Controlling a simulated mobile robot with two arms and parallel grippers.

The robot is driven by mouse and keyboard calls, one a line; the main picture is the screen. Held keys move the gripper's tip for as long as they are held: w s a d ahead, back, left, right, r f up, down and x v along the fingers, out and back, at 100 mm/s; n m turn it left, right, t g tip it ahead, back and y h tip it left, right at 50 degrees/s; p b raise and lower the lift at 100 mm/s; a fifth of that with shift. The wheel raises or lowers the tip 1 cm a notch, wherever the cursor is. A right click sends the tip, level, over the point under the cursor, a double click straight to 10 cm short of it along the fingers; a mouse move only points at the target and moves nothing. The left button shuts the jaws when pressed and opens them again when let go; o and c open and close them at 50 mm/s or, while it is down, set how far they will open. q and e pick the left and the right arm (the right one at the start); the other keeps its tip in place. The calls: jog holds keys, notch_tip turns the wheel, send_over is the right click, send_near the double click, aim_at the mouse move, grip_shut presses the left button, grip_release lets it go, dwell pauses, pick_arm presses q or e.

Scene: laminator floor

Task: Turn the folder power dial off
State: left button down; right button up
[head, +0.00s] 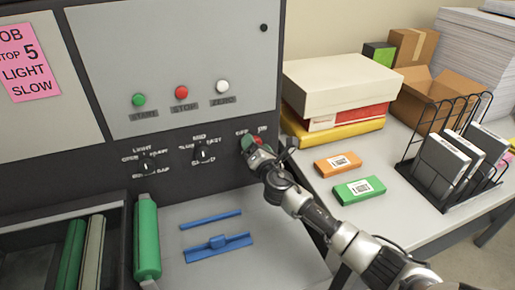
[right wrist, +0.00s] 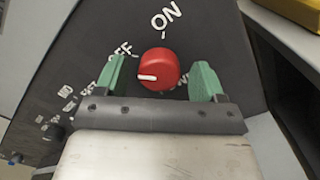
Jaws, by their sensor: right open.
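The red folder power dial (right wrist: 158,68) is a round knob with a white pointer mark. In the right wrist view the mark points left, just below the OFF lettering (right wrist: 120,50); the ON lettering (right wrist: 166,15) is above the dial. My right gripper (right wrist: 160,80) is open, its green fingertips either side of the dial with a gap on each side. In the head view my right gripper (head: 258,152) is at the panel and hides much of the red dial (head: 247,141). My left gripper is not in view.
The panel also has two black dials (head: 202,154) (head: 148,158) and green, red and white buttons (head: 181,92). Below it are a green roller (head: 147,240) and blue parts (head: 218,246). A table right holds boxes (head: 343,85), two small packs (head: 360,190) and a black rack (head: 447,192).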

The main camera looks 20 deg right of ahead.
jog(key=s+b, duration=0.1)
jog(key=s, duration=0.9)
jog(key=shift+s+d+f, duration=0.15)
jog(key=shift+s+f, duration=0.15)
jog(key=shift+s, duration=0.1)
